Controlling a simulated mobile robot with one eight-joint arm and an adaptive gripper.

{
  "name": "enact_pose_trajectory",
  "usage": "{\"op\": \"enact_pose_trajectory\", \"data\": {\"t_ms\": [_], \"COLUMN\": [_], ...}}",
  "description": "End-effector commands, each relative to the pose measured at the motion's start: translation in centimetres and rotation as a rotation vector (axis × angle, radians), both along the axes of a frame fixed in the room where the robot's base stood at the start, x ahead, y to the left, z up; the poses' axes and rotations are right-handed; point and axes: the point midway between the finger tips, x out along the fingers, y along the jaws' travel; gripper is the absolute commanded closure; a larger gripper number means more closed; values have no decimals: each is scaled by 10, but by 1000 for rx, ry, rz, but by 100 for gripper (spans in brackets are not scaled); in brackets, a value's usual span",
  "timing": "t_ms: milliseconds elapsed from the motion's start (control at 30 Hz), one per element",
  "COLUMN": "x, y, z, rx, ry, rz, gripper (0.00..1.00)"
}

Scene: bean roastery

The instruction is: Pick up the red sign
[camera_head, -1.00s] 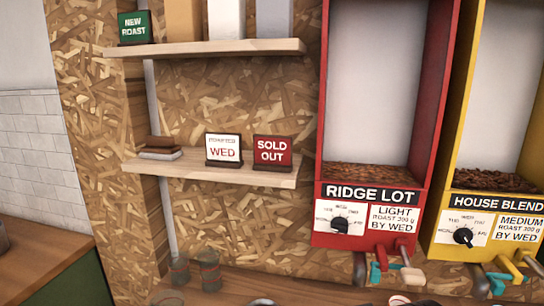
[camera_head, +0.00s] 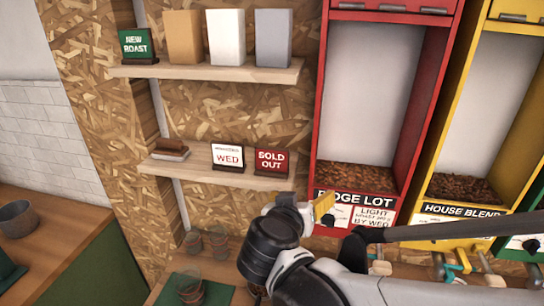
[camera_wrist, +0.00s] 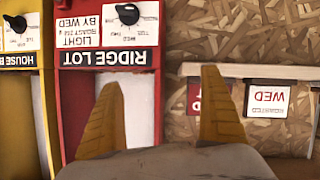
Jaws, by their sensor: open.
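The red sign (camera_head: 271,161), lettered "SOLD OUT", stands upright in a dark base at the right end of the lower wall shelf. My gripper (camera_head: 325,207) is below and to the right of it in the head view, in front of the red dispenser, apart from the sign. In the wrist view, which looks upside down, my gripper (camera_wrist: 160,78) is open with nothing between its yellow fingers. There the red sign (camera_wrist: 194,97) is partly hidden behind the right finger.
A white "WED" sign (camera_head: 228,156) stands close left of the red sign on the lower shelf (camera_head: 200,168). The red "RIDGE LOT" dispenser (camera_head: 320,150) is just right of the shelf. The upper shelf (camera_head: 210,72) holds bags and a green sign. Glasses (camera_head: 218,246) stand below.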

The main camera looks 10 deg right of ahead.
Motion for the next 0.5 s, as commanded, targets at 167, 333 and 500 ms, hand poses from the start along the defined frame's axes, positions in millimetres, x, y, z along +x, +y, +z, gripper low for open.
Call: {"op": "enact_pose_trajectory", "data": {"t_ms": [167, 333, 500], "x": [24, 29, 54], "y": [63, 86, 76], "z": [35, 50, 52], "rx": [0, 19, 21], "ry": [-308, -435, -446], "rz": [38, 65, 62], "gripper": [8, 8, 8]}}
